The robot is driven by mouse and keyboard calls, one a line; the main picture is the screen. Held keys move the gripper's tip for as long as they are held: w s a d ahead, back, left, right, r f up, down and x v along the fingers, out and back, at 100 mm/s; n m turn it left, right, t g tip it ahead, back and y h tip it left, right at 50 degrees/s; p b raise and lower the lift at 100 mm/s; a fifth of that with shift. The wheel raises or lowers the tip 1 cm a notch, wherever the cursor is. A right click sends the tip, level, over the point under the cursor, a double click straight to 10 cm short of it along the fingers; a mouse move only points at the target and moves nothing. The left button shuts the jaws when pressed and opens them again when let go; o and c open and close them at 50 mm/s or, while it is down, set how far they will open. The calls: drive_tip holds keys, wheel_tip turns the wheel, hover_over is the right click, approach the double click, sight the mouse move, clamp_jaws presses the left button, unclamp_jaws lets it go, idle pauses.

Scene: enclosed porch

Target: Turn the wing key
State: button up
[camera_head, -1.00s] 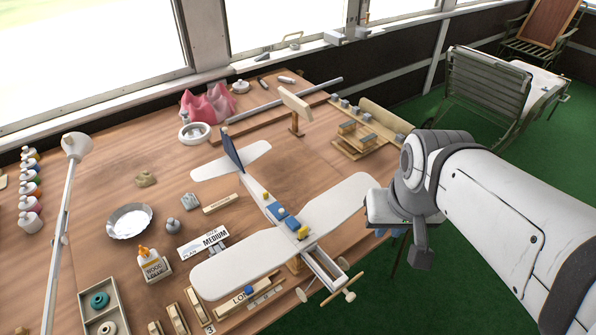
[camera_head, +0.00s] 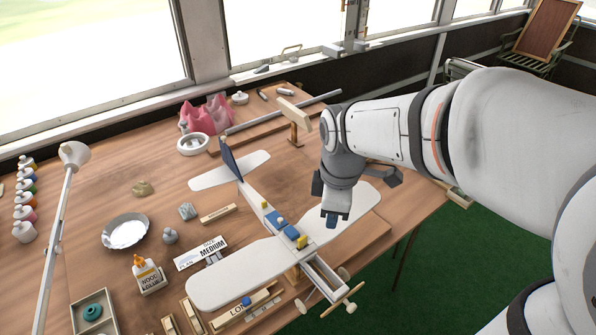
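A white model airplane (camera_head: 240,275) with a dark blue tail fin stands on the workbench, its nose toward the lower right. Small yellow pieces and blue blocks sit along its fuselage. A yellow piece (camera_head: 302,241) is over the wing centre; I cannot tell for sure which piece is the wing key. My gripper (camera_head: 331,220) points down over the right wing, to the right of that yellow piece and apart from it in the picture. My arm hides part of the right wing.
The wooden workbench (camera_head: 90,185) holds a glue bottle (camera_head: 149,274), a shallow metal dish (camera_head: 127,228), a "MEDIUM" card (camera_head: 200,254) and several paint bottles at the left. A lamp (camera_head: 66,200) rises at the left. Bare wood lies left of the tail.

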sight(302, 238)
drive_tip(key=w+a+f+n, duration=0.1)
drive_tip(key=n, duration=0.2)
drive_tip(key=w+a+f+n, duration=0.1)
drive_tip(key=a+f+n, duration=0.1)
drive_tip(key=n, duration=0.1)
drive_tip(key=w+a+f+n+g+b, duration=0.1)
drive_tip(key=a+n, duration=0.1)
drive_tip(key=n, duration=0.1)
drive_tip(key=shift+w+a+f, duration=0.2)
drive_tip(key=shift+w+a, duration=0.05)
drive_tip(key=shift+w, duration=0.15)
drive_tip(key=shift+a+f, duration=0.1)
drive_tip(key=shift+f, duration=0.25)
wheel_tip(302, 238, down, 7)
drive_tip(key=shift+f, duration=0.1)
clamp_jaws()
drive_tip(key=shift+a, duration=0.1)
